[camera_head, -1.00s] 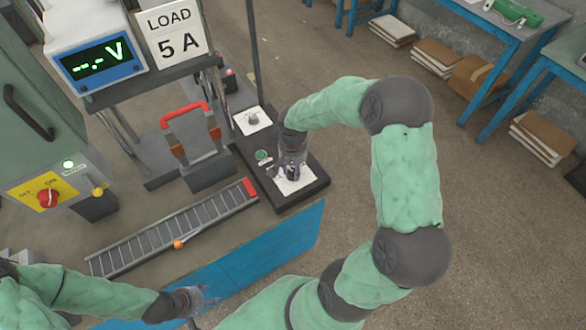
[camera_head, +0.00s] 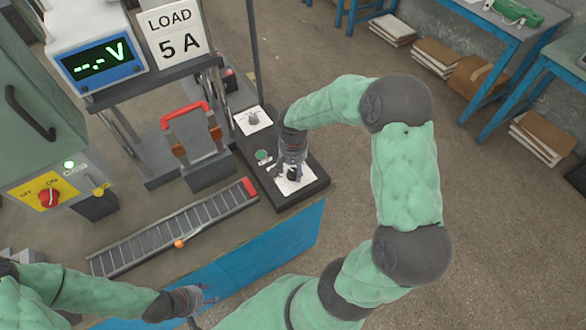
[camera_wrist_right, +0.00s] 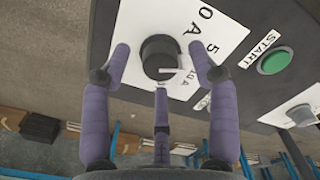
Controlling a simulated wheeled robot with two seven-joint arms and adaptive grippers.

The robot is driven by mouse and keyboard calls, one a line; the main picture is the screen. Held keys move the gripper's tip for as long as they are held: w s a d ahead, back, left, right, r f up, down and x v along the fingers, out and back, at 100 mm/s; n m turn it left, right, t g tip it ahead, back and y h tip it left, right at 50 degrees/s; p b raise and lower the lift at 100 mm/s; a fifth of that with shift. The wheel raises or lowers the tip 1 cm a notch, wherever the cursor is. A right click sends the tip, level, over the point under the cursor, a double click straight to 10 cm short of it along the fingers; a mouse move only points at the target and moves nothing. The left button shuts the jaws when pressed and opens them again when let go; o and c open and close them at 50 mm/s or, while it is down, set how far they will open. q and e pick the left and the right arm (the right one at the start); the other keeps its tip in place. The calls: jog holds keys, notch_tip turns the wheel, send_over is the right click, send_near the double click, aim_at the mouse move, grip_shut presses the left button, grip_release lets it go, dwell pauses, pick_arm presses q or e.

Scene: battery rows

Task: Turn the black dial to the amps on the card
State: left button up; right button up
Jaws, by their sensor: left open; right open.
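The black dial (camera_wrist_right: 160,56) stands on a white scale plate (camera_wrist_right: 135,40) in the right wrist view. A short white pointer shows at its edge, and the figures 0 A, 5 and 10 A lie near it. In the head view the plate (camera_head: 302,181) is at the near end of a dark panel. My right gripper (camera_head: 290,172) is over the dial, its fingers (camera_wrist_right: 160,75) open around it; I cannot tell whether any finger touches it. The card (camera_head: 172,33) reads LOAD 5 A. My left gripper (camera_head: 207,298) is open and empty at lower left.
A green START button (camera_wrist_right: 274,62) sits close to the dial. The meter (camera_head: 100,60) shows dashes and V. A red-handled frame (camera_head: 190,125) and a slotted rail (camera_head: 170,235) stand left of the panel. A blue board (camera_head: 250,260) lies in front.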

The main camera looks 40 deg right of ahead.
aim_at(293, 171)
notch_tip(293, 171, up, 12)
jog(key=shift+f, duration=0.25)
dwell(0.6)
